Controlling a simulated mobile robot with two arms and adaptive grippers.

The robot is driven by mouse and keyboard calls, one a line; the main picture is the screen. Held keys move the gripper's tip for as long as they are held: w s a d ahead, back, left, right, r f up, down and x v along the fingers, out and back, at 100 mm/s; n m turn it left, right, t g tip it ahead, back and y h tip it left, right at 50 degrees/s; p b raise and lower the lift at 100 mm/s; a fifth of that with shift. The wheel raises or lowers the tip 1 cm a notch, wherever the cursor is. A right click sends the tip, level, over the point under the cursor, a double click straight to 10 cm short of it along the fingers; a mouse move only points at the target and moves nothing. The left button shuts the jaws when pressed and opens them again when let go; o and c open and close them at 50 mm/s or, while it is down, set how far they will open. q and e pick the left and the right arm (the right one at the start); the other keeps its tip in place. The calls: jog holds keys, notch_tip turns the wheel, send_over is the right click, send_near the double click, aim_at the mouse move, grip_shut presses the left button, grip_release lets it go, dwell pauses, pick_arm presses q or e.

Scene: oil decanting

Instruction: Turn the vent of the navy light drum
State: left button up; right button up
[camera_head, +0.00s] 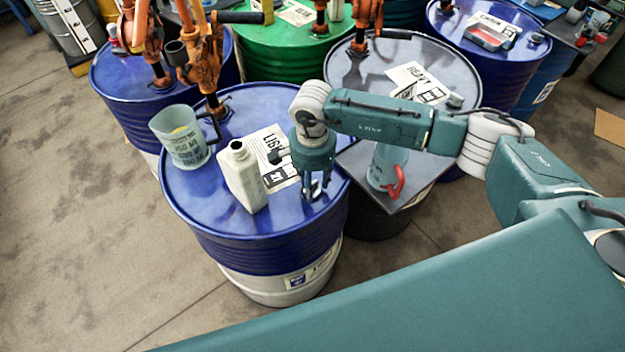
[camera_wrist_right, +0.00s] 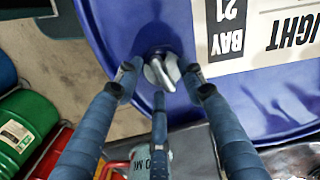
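The navy light drum (camera_head: 200,195) stands in the middle of the head view, with a white label (camera_head: 262,148) on its blue top. My right gripper (camera_head: 316,190) points down over the right part of this top. In the right wrist view, the vent (camera_wrist_right: 161,70) is a small grey knob with a winged handle near the drum's rim. The fingers of my right gripper (camera_wrist_right: 160,84) are spread around the vent, with gaps visible between them and it. In the head view the gripper mostly hides the vent. My left gripper is in neither view.
A translucent jug (camera_head: 182,140) and a pale open bottle (camera_head: 240,180) stand on the same drum top, left of my gripper. An orange pump (camera_head: 200,65) rises at its back. A jug with a red handle (camera_head: 396,182) stands to the right. Other drums crowd behind.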

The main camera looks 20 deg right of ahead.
jog(key=shift+c, duration=0.7)
grip_shut()
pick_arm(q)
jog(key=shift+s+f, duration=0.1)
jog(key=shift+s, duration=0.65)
